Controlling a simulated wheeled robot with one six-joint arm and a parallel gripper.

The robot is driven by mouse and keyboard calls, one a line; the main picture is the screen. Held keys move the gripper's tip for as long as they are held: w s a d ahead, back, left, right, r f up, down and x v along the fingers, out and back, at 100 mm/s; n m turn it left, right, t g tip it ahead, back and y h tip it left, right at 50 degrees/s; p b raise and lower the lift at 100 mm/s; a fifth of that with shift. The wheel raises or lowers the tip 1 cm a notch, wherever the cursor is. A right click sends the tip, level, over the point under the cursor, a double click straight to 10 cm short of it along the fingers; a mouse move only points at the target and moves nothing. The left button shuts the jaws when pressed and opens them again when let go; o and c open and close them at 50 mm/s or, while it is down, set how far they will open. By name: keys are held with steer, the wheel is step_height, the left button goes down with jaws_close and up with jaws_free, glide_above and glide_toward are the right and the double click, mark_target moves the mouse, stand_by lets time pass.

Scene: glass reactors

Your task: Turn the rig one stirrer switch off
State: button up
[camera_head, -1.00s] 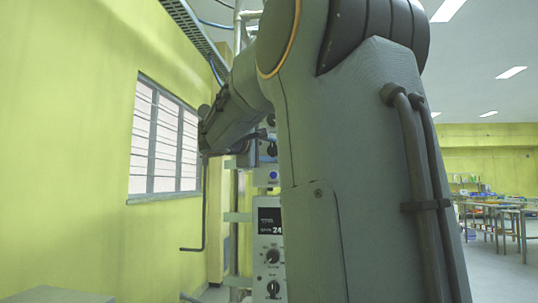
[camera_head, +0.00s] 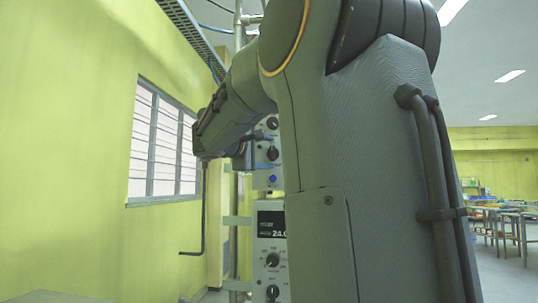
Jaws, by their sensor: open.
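An upper grey control box (camera_head: 264,181) is mounted on a metal frame in the middle of the view. It bears dark knobs (camera_head: 272,153) and a round blue button (camera_head: 272,178). A lower box (camera_head: 259,246) below it has a dark display (camera_head: 270,224) and more dark knobs (camera_head: 272,260). I cannot tell which control is the rig one stirrer switch. My gripper (camera_head: 259,164) is small and partly hidden behind my arm, in front of or beside the upper box's left side. It is open and appears to hold nothing. Whether it touches the box is unclear.
My arm covers the middle and hides the right side of both boxes. A vertical metal post (camera_head: 237,50) stands behind. A yellow wall with a barred window (camera_head: 161,140) is at left. Tables (camera_head: 505,215) stand far off at right, with open floor before them.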

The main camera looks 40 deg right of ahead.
steer(key=v, duration=0.6)
steer(key=shift+b, duration=0.3)
steer(key=shift+a, duration=0.1)
steer(key=s+a+f+g+y, duration=0.1)
steer(key=a+f+y, duration=0.3)
steer(key=f, duration=0.6)
steer(key=s+a+f+y, duration=0.2)
steer(key=a+f, duration=0.3)
steer(key=f, duration=0.6)
steer(key=s+a+f+g+y, duration=0.1)
steer(key=a+f+y, duration=0.3)
steer(key=f, duration=0.6)
steer(key=s+a+f+m+g+y, duration=0.35)
steer(key=s+a+f+y, duration=0.45)
steer(key=s+a+f, duration=1.3)
steer(key=w+d+r+p, duration=0.1)
steer(key=d+r+p, duration=0.2)
steer(key=p, duration=0.9)
step_height(320, 180, up, 3)
steer(key=shift+w+d+f+h+p, duration=0.2)
steer(key=shift+w+d+h+p, duration=0.1)
steer(key=shift+d+h+p, duration=0.1)
